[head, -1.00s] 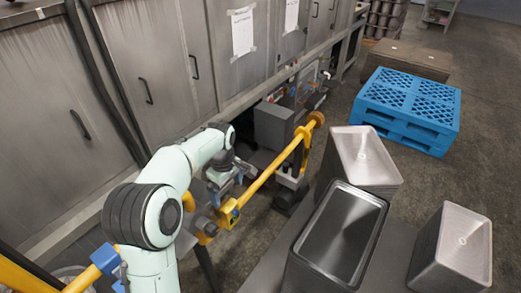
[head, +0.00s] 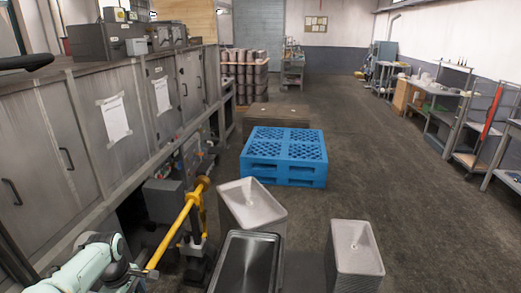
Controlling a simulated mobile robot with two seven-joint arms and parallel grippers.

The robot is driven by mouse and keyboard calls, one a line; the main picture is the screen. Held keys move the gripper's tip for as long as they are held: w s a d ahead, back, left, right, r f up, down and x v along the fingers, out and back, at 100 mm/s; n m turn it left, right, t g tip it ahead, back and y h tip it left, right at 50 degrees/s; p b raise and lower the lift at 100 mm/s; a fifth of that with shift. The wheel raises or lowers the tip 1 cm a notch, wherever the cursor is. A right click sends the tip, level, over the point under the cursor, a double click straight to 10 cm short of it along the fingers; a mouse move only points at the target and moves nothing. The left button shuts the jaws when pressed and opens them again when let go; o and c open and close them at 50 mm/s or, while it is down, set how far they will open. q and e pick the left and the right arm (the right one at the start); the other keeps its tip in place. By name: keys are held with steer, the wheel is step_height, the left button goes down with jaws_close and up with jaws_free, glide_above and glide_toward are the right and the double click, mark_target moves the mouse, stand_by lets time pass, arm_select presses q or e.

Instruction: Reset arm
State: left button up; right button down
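My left arm (head: 90,265) comes in at the bottom left corner, pale green with dark joints. Its gripper end (head: 138,272) is small and dark, close to the lower end of a yellow bar, and its fingers cannot be made out. Whether the gripper touches the bar cannot be told. My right gripper is out of view.
Several metal pans (head: 247,262) stand at the bottom middle, with paler stacks behind (head: 252,205) and right (head: 355,262). The yellow bar (head: 178,232) slants beside the grey machine cabinets (head: 110,130). A blue pallet (head: 285,155) lies beyond. Open floor (head: 400,195) stretches right.

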arm_select(q)
steer(key=s+d+f+m+h, duration=0.1)
steer(key=s+d+f+m, duration=0.3)
steer(key=f, duration=0.8)
steer(key=w+d+f+m+h, duration=0.1)
steer(key=d+f+m, duration=0.1)
steer(key=d+f, duration=0.65)
steer(key=s+d+f+m, duration=0.2)
steer(key=s+d+f, duration=0.2)
steer(key=s+f, duration=0.1)
steer(key=s+d+f+m+h, duration=0.1)
steer(key=s+d+f+m, duration=0.1)
steer(key=s+f, duration=0.3)
steer(key=s+d+f+m, duration=0.3)
steer(key=s+d+f, duration=0.2)
steer(key=s, duration=0.5)
steer(key=shift+s+d+g+h, duration=0.25)
steer(key=shift+d+g+h, duration=0.05)
steer(key=shift+d+h, duration=0.1)
